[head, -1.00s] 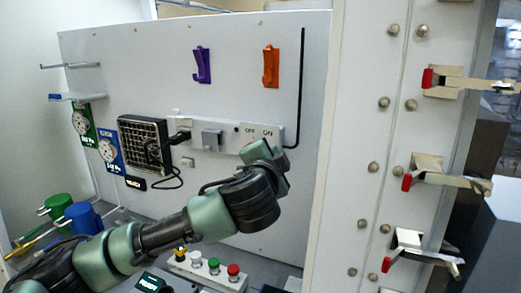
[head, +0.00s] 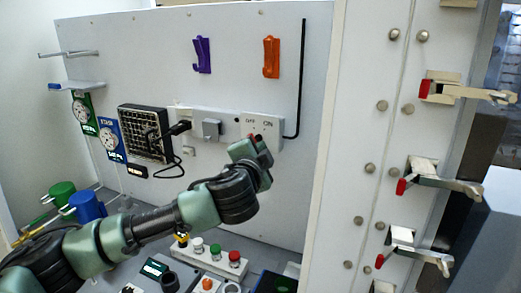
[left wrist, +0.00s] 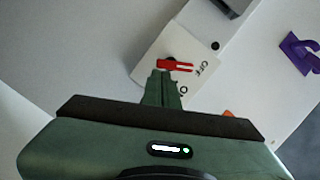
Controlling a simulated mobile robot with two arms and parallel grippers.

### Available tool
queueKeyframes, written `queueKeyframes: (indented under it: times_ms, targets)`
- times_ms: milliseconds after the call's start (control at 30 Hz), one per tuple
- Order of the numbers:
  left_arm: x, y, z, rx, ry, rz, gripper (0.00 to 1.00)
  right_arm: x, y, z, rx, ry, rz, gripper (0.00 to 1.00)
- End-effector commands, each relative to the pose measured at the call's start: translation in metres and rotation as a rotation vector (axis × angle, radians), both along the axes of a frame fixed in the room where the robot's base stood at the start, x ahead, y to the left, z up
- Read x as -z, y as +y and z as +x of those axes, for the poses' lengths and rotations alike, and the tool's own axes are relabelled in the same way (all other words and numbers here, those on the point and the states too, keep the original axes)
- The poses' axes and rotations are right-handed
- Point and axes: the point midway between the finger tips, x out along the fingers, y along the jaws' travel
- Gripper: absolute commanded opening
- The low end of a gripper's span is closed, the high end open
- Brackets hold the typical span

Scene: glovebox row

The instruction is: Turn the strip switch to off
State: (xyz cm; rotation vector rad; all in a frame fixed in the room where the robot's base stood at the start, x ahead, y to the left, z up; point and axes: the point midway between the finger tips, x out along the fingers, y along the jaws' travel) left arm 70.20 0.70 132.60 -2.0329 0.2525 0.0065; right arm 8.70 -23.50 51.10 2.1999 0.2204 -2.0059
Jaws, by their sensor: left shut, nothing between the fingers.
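The strip switch is a red lever (left wrist: 175,66) on a white box (head: 268,123) marked OFF and ON, at the right end of the wall strip. In the left wrist view the lever lies crosswise just beyond my fingertips, one end towards the letters OFF. I cannot tell its setting for sure. My left gripper (left wrist: 162,78) is shut and empty, pointing at the box. In the head view, my left gripper (head: 250,144) covers the lower left of the box. Whether the fingertips touch the lever cannot be told. My right gripper is not in view.
A grey plug (head: 211,129) and a black plug (head: 180,128) sit in the strip left of the switch. Purple (head: 202,55) and orange (head: 271,57) hooks hang above. A button box (head: 214,256) stands below my arm.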

Motion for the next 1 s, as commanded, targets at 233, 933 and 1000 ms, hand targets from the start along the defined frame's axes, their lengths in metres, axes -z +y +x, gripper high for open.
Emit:
queueKeyframes:
  times_ms: [233, 933, 1000]
  targets:
    - [0.005, 0.004, 0.002, -0.004, -0.017, 0.045, 0.0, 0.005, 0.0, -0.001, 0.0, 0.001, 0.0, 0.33]
    - [0.014, 0.012, 0.005, -0.011, -0.135, 0.339, 0.0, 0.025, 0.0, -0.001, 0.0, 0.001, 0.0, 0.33]
    - [0.015, 0.012, 0.005, -0.011, -0.134, 0.338, 0.0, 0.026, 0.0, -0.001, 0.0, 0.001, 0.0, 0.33]
